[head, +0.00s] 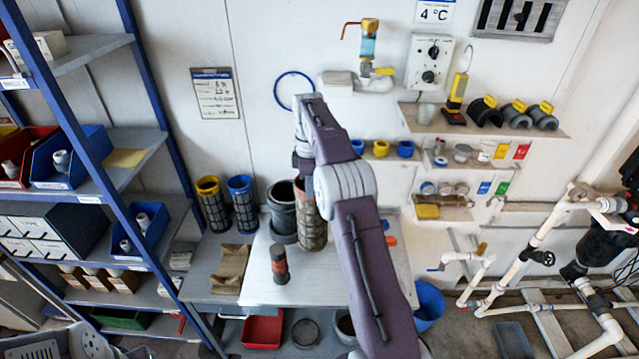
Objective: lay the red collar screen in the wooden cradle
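A mesh screen (312,232) with a reddish collar stands upright on the bench, beside a dark grey pot. My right arm hides part of its collar and right side. The wooden cradle (231,266) is a brown, empty-looking piece lying on the bench to the left. My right gripper (303,163) points down just above the collar of the screen. Its fingers are mostly hidden by the arm, so I cannot tell whether they are open, shut or touching the screen. My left gripper does not show; only a bit of my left arm is at the lower left.
A yellow-collared screen (213,205) and a blue-collared screen (243,205) stand at the bench's back left. The grey pot (283,213) and a small dark cylinder with a red band (279,264) stand near the cradle. A blue-posted shelf (100,150) borders the left. The bench front is clear.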

